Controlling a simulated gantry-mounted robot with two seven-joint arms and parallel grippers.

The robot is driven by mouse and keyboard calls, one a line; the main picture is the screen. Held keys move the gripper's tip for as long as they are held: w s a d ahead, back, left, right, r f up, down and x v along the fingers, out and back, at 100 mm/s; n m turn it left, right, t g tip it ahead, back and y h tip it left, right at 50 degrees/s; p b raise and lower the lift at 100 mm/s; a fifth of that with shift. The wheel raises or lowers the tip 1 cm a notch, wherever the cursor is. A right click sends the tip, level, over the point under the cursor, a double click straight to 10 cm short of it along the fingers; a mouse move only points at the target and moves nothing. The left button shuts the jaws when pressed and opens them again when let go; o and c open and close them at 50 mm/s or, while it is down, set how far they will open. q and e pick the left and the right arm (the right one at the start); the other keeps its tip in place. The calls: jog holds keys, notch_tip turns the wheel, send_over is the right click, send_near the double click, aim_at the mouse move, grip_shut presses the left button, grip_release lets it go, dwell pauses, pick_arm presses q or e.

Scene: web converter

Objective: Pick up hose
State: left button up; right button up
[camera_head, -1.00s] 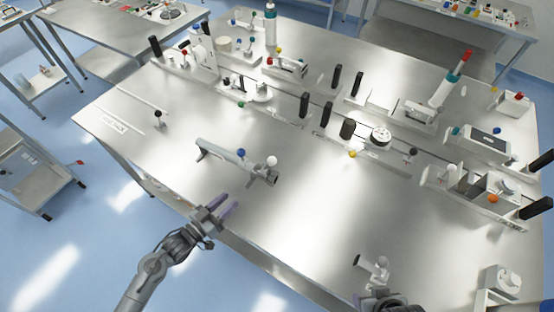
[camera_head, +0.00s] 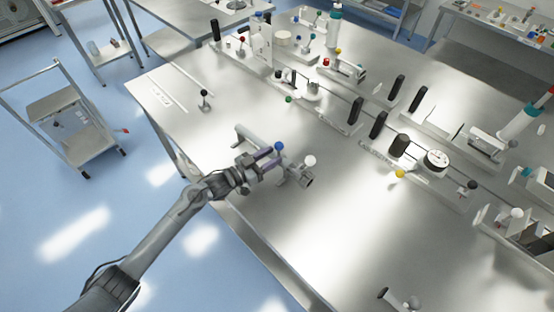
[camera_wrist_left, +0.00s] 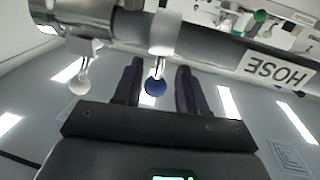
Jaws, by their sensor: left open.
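The hose (camera_head: 247,135) is a grey tube lying on the steel table, with a blue ball (camera_head: 279,146) and a white ball (camera_head: 310,161) on it. My left gripper (camera_head: 266,163) is open at the near side of the hose, partly covering it. In the left wrist view the tube (camera_wrist_left: 205,45) crosses the top. A "HOSE" label (camera_wrist_left: 277,70) shows at its right. The blue ball also shows there (camera_wrist_left: 155,87), between the two dark fingers (camera_wrist_left: 158,73), which do not visibly grip it. My right gripper is not in view.
The steel table (camera_head: 300,235) is bare in front of the hose. A small post with a dark ball (camera_head: 204,96) stands to the left. A row of fixtures, including a round gauge (camera_head: 436,160) and black posts (camera_head: 378,124), runs behind. A trolley (camera_head: 85,145) stands on the floor at left.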

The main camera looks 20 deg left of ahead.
aim_at(278, 153)
pick_arm(q)
jog(key=shift+x, duration=2.7)
grip_shut()
jog(key=shift+r, duration=0.1)
